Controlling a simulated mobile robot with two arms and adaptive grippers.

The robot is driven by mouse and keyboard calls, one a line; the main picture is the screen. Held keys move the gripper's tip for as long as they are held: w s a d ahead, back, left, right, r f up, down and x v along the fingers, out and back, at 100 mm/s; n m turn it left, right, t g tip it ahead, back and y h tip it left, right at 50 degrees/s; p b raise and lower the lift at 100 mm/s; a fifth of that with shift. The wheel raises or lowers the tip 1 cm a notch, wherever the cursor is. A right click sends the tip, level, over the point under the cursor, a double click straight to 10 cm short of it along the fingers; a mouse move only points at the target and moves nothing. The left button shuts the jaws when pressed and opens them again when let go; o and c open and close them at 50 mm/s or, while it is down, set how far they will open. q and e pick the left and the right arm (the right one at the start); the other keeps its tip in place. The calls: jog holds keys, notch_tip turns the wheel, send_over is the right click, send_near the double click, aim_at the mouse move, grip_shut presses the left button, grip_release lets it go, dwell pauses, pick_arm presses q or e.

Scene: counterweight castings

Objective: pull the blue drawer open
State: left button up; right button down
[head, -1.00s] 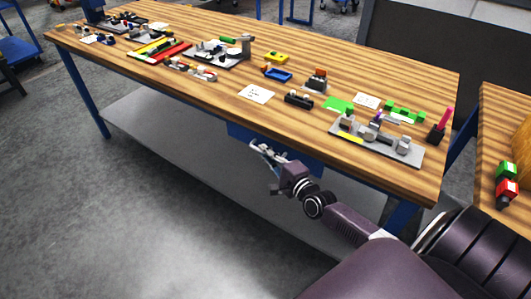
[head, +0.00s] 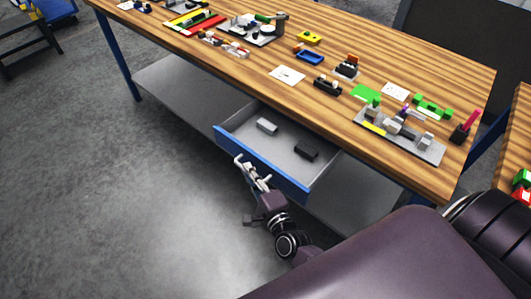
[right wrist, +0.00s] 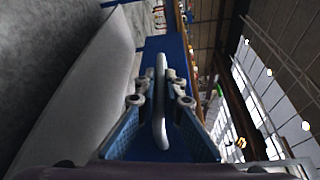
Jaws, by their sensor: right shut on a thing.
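The blue drawer (head: 262,165) under the wooden table stands well open, and its grey inside shows. A light grey block (head: 266,126) and a dark block (head: 305,152) lie in it. My right gripper (head: 249,170) is at the drawer's blue front, left of its middle. In the right wrist view the drawer's silver bar handle (right wrist: 160,100) runs between the two fingers, which are closed on it, with the blue front (right wrist: 172,48) beyond. My left gripper is not in view.
The wooden table (head: 330,45) carries several small parts, plates and cards. A grey shelf (head: 180,95) lies below it at the left. The grey floor (head: 110,210) in front of the drawer is clear at the left.

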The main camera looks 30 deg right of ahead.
jog(key=s+a, duration=0.3)
jog(key=a, duration=0.5)
jog(key=shift+s, duration=0.2)
jog(key=c, duration=2)
grip_release()
jog(key=shift+c, duration=0.2)
jog(key=s+r, duration=0.1)
jog(key=s, duration=1.1)
